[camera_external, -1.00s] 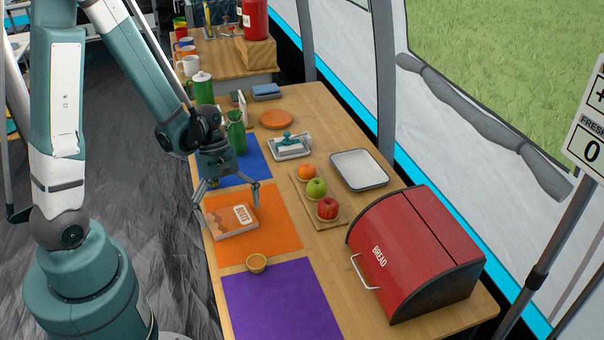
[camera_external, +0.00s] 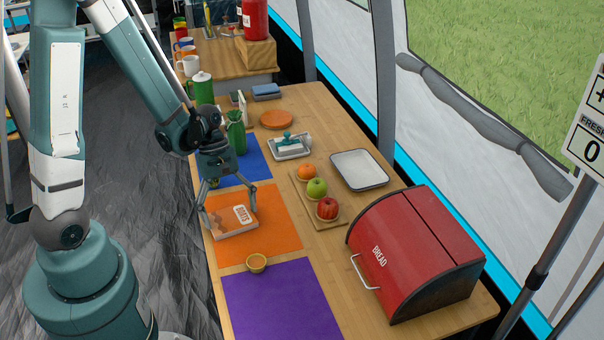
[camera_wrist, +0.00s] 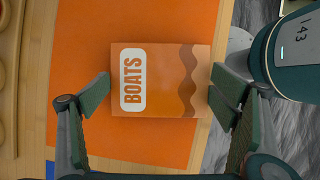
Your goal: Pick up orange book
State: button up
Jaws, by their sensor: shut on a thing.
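The orange book (camera_external: 231,219), with a white "BOATS" label, lies flat on the orange mat (camera_external: 273,215) near the table's left edge. In the wrist view the book (camera_wrist: 158,85) shows its label at left and a brown wavy band at right. My gripper (camera_external: 229,212) is down around the book, with one finger on either side. In the wrist view my gripper's fingers (camera_wrist: 160,97) stand at the book's left and right edges, shut on it. I see no clear gap between the book and the mat.
A board with fruit (camera_external: 316,188) and a red bread box (camera_external: 420,255) are to the right.

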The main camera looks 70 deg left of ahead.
aim_at(230, 217)
jog(key=shift+r, duration=0.1)
notch_tip(230, 217, up, 10)
jog(key=p, duration=0.3)
dwell(0.5)
